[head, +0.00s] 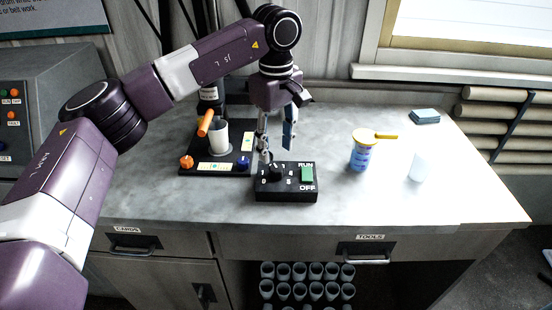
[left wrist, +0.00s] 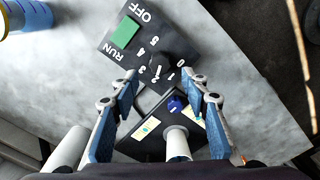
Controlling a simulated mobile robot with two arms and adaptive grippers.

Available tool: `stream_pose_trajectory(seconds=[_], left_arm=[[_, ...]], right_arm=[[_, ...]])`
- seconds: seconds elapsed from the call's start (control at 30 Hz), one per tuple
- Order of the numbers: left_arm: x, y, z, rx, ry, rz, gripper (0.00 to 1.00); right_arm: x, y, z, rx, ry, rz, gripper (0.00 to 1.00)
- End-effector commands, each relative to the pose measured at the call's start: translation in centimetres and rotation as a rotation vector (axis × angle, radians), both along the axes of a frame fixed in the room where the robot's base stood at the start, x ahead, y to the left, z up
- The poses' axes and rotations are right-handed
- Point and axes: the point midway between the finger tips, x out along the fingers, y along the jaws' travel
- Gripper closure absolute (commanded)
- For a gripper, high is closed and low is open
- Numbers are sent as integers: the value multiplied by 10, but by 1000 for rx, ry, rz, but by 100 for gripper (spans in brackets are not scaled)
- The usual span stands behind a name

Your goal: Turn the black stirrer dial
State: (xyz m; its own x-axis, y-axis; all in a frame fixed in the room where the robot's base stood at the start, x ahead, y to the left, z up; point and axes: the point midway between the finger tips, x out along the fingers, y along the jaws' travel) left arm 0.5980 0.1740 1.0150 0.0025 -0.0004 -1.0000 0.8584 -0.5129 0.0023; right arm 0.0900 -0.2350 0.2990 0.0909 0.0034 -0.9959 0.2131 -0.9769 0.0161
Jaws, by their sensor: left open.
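The black stirrer dial (head: 276,171) is on the top of a black control box (head: 285,194) with white numbers around it and a green RUN/OFF switch (head: 307,173). The dial also shows in the left wrist view (left wrist: 159,66), ahead of the fingertips. My left gripper (head: 277,148) is open and empty, pointing down just behind the box. In the left wrist view its two blue-padded fingers (left wrist: 163,85) are spread wide, with the dial between and beyond them. No contact with the dial shows. My right gripper is not in view.
Behind and left of the box, a black base (head: 187,160) carries a white cup (head: 218,138), an orange knob (head: 186,162) and a blue knob (head: 243,162). A blue-labelled jar (head: 360,156) and a white cup (head: 420,166) stand right. The bench front right is clear.

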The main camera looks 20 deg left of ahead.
Motion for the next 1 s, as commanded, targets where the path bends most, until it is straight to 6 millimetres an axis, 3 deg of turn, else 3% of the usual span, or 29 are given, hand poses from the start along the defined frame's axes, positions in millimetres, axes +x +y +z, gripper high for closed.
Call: stream_pose_trajectory(seconds=[0.2,0.37,1.0], left_arm=[[1,0,44,-1,-3,0,58],[0,0,61,-1,-1,0,58],[0,0,66,0,0,0,58]], right_arm=[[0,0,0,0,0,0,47],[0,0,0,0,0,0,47],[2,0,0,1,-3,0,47]])
